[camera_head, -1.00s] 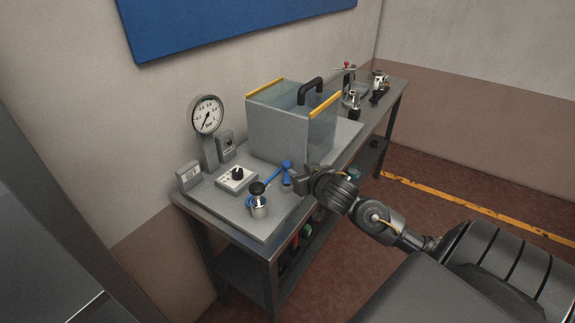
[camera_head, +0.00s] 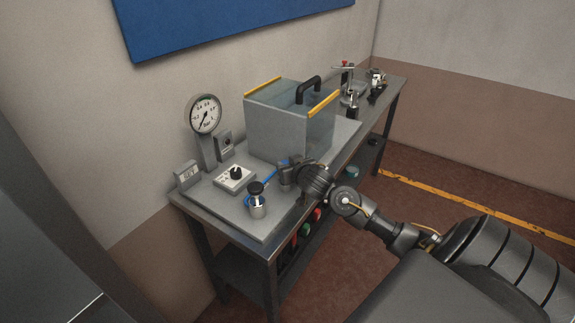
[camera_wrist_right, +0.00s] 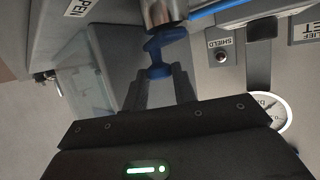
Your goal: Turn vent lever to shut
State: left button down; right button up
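The blue vent lever (camera_wrist_right: 160,58) hangs from a metal valve body (camera_wrist_right: 163,10) in the right wrist view. My right gripper (camera_wrist_right: 160,78) has its two dark fingers apart, one on each side of the lever's lower end. I cannot tell whether they touch it. In the head view my right gripper (camera_head: 284,172) is at the front of the clear-walled box (camera_head: 290,125) and hides most of the lever. A label ending in "PEN" (camera_wrist_right: 80,7) shows near the valve. My left gripper is not in view.
A blue hose (camera_head: 268,175) runs to a small metal pot with a black top (camera_head: 257,200). A dial gauge (camera_head: 206,115), a knob box (camera_head: 234,178) and a small display (camera_head: 187,175) stand on the bench's left part. Metal fittings (camera_head: 352,100) stand at the far end.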

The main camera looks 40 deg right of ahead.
jog(key=c, duration=0.3)
jog(key=n+y+p, duration=0.1)
jog(key=p, duration=0.2)
jog(key=r+n+y+p, duration=0.1)
jog(key=p, duration=0.2)
jog(key=shift+w+a+r, duration=0.1)
jog(key=shift+w, duration=0.1)
jog(key=shift+w+a+f+n+y+p, duration=0.15)
jog(key=shift+n+y+p, duration=0.2)
jog(key=shift+y, duration=0.25)
jog(key=shift+w+f+n+y+p, duration=0.1)
jog(key=shift+f+n+y+p, duration=0.1)
jog(key=shift+n+y, duration=0.35)
jog(key=shift+a+f+n+y, duration=0.2)
jog(key=shift+n+y, duration=0.2)
jog(key=shift+y, duration=0.15)
jog(key=o, duration=0.7)
jog(key=shift+c, duration=0.2)
